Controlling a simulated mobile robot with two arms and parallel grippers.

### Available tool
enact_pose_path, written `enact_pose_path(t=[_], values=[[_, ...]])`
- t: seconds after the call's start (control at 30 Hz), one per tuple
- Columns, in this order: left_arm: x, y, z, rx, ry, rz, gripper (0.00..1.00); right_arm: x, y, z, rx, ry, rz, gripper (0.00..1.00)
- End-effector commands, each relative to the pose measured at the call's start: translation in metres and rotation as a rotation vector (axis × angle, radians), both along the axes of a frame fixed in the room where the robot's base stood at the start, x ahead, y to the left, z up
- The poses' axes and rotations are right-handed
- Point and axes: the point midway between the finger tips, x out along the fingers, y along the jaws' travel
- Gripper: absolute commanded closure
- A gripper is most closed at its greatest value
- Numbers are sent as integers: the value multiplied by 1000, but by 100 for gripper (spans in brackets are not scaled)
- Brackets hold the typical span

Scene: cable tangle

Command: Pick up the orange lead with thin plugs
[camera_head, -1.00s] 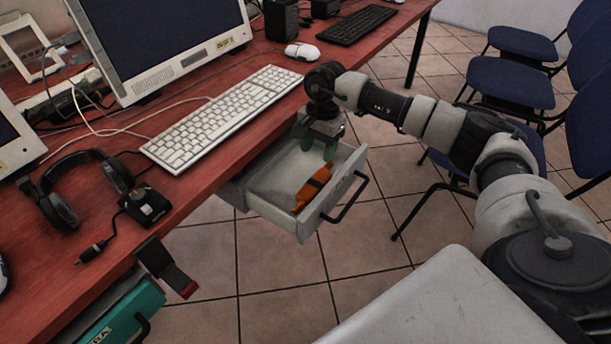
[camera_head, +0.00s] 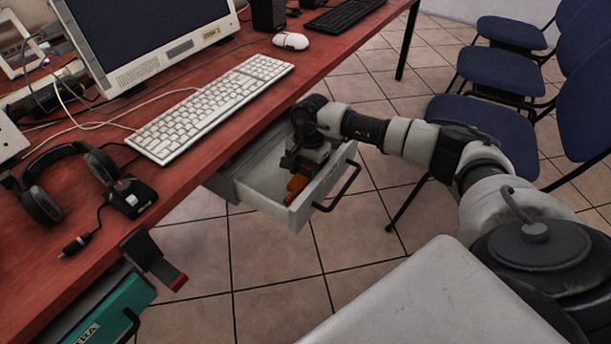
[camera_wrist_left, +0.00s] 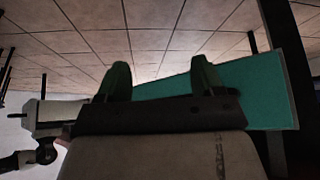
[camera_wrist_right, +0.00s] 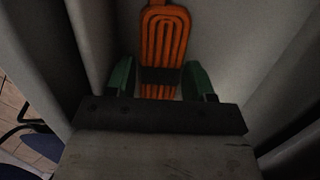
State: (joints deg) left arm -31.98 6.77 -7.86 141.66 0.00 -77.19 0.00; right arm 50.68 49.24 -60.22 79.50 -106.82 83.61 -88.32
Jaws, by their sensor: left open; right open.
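An orange lead (camera_wrist_right: 163,40), bundled flat in long loops with a black band round its middle, lies in the open drawer (camera_head: 258,199). The lead also shows in the head view (camera_head: 297,184), partly covered by my right gripper. I cannot make out its plugs. My right gripper (camera_wrist_right: 160,80) is inside the drawer, open, with its green fingers on either side of the banded part. I cannot tell whether they touch it. My left gripper (camera_wrist_left: 161,78) is open and empty, with a teal surface (camera_wrist_left: 250,92) behind its fingers. It is not in the head view.
The drawer's front with its black handle (camera_head: 340,187) and its side walls stand close around my right gripper. On the red desk (camera_head: 212,170) are a white keyboard (camera_head: 210,107), a headset (camera_head: 65,180), a mouse (camera_head: 291,40) and a monitor. Blue chairs (camera_head: 485,125) stand to the right.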

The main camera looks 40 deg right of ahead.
Motion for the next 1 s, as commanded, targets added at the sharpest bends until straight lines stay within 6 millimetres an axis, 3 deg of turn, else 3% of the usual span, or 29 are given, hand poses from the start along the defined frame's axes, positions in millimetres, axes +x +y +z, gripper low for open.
enact_pose_path(t=[0.1,0.3,0.63,0.9,1.0], values=[[0,0,0,0,1,0,33,0,0,0,0,0,0,48],[0,0,0,0,2,0,33,0,0,1,0,0,0,79],[-4,1,1,5,24,2,33,1,0,9,0,-3,0,79],[-43,14,-4,53,256,22,33,1,0,59,0,-5,0,79],[-41,13,0,50,246,21,33,1,0,78,0,-3,1,79]])
